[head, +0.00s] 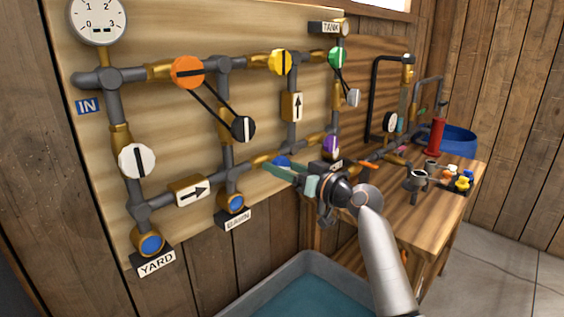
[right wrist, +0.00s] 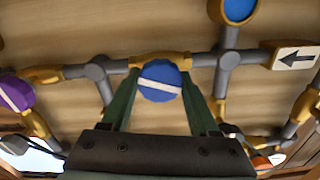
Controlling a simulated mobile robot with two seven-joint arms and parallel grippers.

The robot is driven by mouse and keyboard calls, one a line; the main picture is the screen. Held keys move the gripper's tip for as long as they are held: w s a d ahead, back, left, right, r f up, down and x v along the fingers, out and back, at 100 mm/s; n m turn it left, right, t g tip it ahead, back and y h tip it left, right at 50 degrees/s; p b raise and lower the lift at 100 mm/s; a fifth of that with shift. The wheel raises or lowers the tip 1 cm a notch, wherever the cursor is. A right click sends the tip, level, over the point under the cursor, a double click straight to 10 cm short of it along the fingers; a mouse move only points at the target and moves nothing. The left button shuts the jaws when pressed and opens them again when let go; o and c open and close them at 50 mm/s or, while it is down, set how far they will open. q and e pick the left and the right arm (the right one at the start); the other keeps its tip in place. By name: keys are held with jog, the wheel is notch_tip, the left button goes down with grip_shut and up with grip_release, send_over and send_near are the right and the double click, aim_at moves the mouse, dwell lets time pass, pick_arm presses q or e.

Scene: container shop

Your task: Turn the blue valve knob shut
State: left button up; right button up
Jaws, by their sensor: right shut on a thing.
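The blue valve knob (head: 282,160) sits on the lower pipe run of the board, in a brass fitting, partly hidden in the head view by my right gripper (head: 283,171). In the right wrist view the blue knob (right wrist: 160,72) lies between the two green fingers of my right gripper (right wrist: 159,84), which is shut on it. The knob's white bar runs roughly along its grey pipe, slightly tilted to it. My left gripper is not in view.
Orange (head: 187,72), yellow (head: 280,62), green (head: 338,58), white (head: 136,161) and purple (head: 330,145) knobs are on the same pipes. A grey tub (head: 262,290) stands below. A wooden bench (head: 440,205) with small items is at right.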

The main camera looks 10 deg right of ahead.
jog(key=m+p, duration=0.2)
jog(key=m, duration=0.1)
jog(key=shift+r+m, duration=0.1)
jog(key=shift+m, duration=0.3)
jog(key=m+p, duration=0.2)
jog(key=m, duration=0.1)
jog(key=shift+m, duration=0.3)
jog(key=m+p, duration=0.2)
jog(key=m, duration=0.1)
jog(key=shift+m+p, duration=0.95)
jog(key=shift+m, duration=0.55)
jog(key=shift+f, duration=0.2)
jog(key=o, duration=1.4)
jog(key=shift+c, duration=0.2)
